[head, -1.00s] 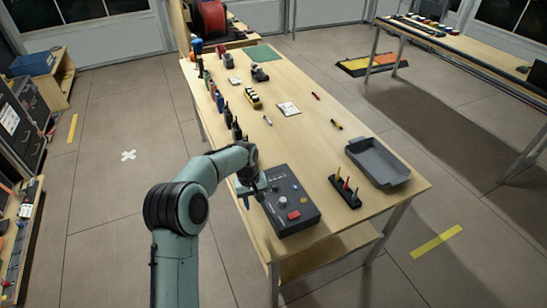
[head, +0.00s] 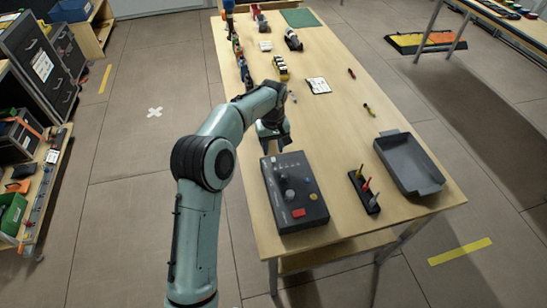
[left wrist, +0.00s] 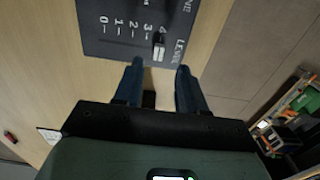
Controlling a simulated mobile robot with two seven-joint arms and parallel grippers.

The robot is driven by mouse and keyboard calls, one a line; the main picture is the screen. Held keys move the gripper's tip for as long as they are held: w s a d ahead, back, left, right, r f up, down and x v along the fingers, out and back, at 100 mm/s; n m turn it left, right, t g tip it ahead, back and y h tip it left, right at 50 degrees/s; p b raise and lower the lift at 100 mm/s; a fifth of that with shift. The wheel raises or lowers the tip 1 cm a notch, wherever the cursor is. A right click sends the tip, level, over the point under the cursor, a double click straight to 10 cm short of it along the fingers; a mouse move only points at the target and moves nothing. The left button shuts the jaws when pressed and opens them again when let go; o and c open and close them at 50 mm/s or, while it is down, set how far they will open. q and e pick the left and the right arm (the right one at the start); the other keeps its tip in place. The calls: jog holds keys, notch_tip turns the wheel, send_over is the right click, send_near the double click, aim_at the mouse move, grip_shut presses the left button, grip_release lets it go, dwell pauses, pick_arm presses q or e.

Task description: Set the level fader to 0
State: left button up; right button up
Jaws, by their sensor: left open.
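The dark control box (head: 305,207) sits on the near part of the workbench, with knobs and a red button on top. In the left wrist view the box's panel (left wrist: 95,38) shows at the top, with a scale from 0 to 4 and the word LEVEL. The level fader's knob (left wrist: 158,41) stands by the 4 end of that scale. My left gripper (head: 275,148) is at the far edge of the box. In the wrist view its fingers (left wrist: 160,66) are apart and empty, with the fader knob just beyond the gap between their tips. My right gripper is out of view.
The wooden workbench (head: 335,150) carries a pen rack (head: 364,192) and a grey tray (head: 410,165) right of the box. Several small tools and items lie farther back. A white notepad (head: 318,86) lies mid-bench. The bench between box and notepad is mostly clear.

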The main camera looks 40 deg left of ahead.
aim_at(273, 159)
pick_arm(q)
notch_tip(273, 159, down, 5)
jog(key=shift+w+f, duration=0.1)
jog(key=shift+w, duration=0.05)
grip_shut()
